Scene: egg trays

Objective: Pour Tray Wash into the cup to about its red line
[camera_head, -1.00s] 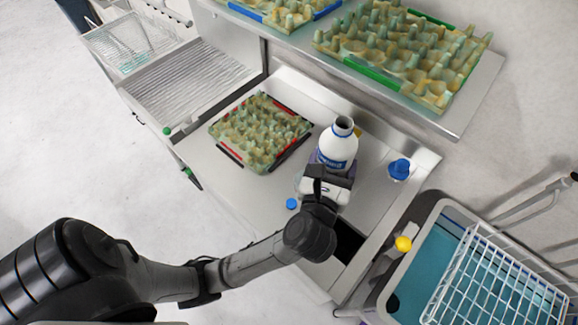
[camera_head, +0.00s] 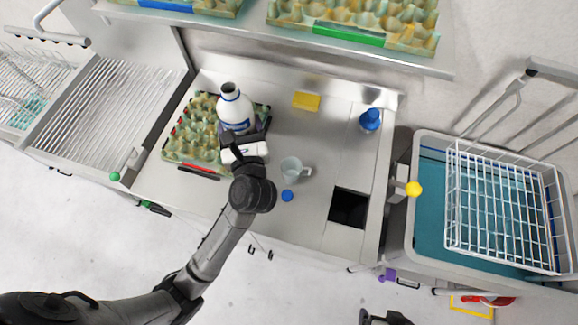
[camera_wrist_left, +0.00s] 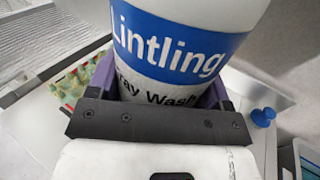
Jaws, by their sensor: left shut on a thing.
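My left gripper (camera_head: 243,143) is shut around a white bottle (camera_head: 235,108) with an open dark mouth. The bottle appears upright, in front of the egg tray's right part in the head view. In the left wrist view its blue band (camera_wrist_left: 175,45) reads "Lintling", with "ray Wash" below. A clear cup (camera_head: 291,168) with a handle stands on the steel counter, right of the gripper and apart from it. I cannot make out its red line or any liquid. A dark piece at the bottom edge looks like my right gripper (camera_head: 385,319), mostly cut off.
An egg tray (camera_head: 190,142) lies left on the counter (camera_head: 315,215). A blue cap (camera_head: 287,196) lies near the cup. A dark square opening (camera_head: 348,207) and a basin with a wire basket (camera_head: 452,205) are right.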

